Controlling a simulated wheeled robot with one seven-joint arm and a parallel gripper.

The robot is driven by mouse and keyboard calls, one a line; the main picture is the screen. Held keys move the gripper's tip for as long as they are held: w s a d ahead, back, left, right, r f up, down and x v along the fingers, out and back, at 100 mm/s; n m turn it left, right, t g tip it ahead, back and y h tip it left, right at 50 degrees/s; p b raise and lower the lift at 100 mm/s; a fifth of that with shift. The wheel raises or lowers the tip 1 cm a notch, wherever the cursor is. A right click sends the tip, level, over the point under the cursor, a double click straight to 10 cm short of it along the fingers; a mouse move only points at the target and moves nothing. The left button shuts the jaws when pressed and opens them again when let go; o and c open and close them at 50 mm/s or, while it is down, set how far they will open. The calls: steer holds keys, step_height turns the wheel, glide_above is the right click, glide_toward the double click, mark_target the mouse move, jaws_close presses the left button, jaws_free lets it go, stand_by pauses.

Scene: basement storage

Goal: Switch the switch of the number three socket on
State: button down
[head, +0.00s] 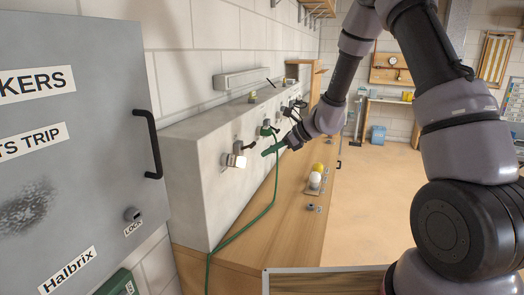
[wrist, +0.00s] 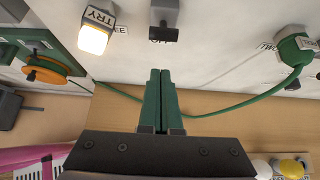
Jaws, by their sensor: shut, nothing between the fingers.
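In the wrist view a grey switch block with a dark lower part (wrist: 163,30) sits on the pale wall box. A label, probably OFF, shows partly behind it. A label ending in EE (wrist: 121,30) is to its left, partly hidden by a lit lamp block (wrist: 95,32) marked TRY. My gripper (wrist: 160,72) has green fingers, pressed together and empty. The tips are just below the switch in the picture; I cannot tell whether they touch it.
A green plug (wrist: 294,48) beside a label TWO is on the right, its green cable (head: 272,190) running down over the wooden bench (head: 250,235). White and yellow domes (head: 315,178) stand on the bench. A grey cabinet door (head: 75,130) is at the left.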

steer(key=s+d+r, duration=0.1)
steer(key=d+r, duration=0.3)
steer(key=r, duration=0.3)
steer(key=shift+s+d, duration=0.25)
steer(key=shift+s, duration=0.05)
steer(key=shift+r, duration=0.1)
steer(key=s+d+r+n+h, duration=0.1)
steer(key=s+d+r+n, duration=0.2)
steer(key=s+r+n, duration=0.3)
steer(key=s+d+r+n+h, duration=0.2)
steer(key=s+d+r+n, duration=0.2)
steer(key=s+r, duration=0.3)
steer(key=s+d+r+n+t+h, duration=0.1)
steer(key=s+d+r+n+h, duration=0.1)
steer(key=s+d+n, duration=0.2)
steer(key=s+d+r+n+t+h, duration=0.2)
steer(key=s+d, duration=0.4)
steer(key=s, duration=0.3)
steer(key=shift+s+d+r+n+t+h, duration=0.35)
steer(key=shift+r+n+h, duration=0.35)
steer(key=shift+n, duration=0.3)
